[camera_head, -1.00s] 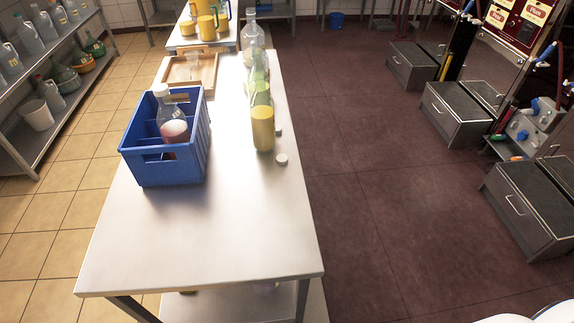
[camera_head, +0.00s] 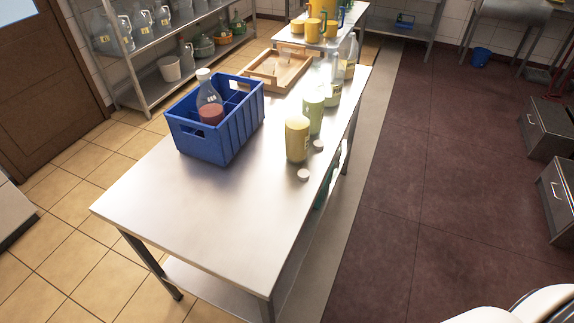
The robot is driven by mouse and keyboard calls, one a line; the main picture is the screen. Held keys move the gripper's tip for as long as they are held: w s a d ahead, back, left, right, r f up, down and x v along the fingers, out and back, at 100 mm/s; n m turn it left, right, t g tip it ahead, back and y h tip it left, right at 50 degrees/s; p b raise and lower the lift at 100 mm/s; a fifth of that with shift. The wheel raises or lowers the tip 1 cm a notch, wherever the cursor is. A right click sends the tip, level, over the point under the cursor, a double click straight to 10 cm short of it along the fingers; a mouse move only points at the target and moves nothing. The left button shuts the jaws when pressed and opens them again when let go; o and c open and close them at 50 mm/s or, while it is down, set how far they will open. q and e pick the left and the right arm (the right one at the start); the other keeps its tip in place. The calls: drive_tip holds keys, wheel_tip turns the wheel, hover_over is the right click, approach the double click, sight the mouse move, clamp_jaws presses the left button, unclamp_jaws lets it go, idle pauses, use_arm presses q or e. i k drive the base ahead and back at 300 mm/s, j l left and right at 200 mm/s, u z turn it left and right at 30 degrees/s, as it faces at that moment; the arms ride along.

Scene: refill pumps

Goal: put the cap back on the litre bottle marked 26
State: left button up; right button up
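On the steel table (camera_head: 190,205) a row of clear bottles stands along the right edge. The nearest bottle (camera_head: 297,141) holds yellow liquid, and behind it is a bottle with pale green contents (camera_head: 314,112). More clear bottles (camera_head: 331,82) stand farther back. Two small pale caps lie on the table, one in front of the yellow bottle (camera_head: 303,176) and one to its right (camera_head: 318,146). I cannot read the number 26 on any bottle. Neither gripper is in view.
A wooden tray (camera_head: 262,83) lies behind the crate. A second table with yellow jugs (camera_head: 318,17) is at the back. Shelves (camera_head: 150,96) stand at the left back. Grey steps (camera_head: 548,130) stand at the right. The table's front and the dark floor beside it are clear.

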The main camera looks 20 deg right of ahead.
sight(297, 116)
drive_tip(key=i+l+u, duration=0.2)
drive_tip(key=l, duration=0.15)
drive_tip(key=i+l+u, duration=0.2)
drive_tip(key=l, duration=0.2)
drive_tip(key=l+u, duration=0.15)
drive_tip(key=l, duration=0.2)
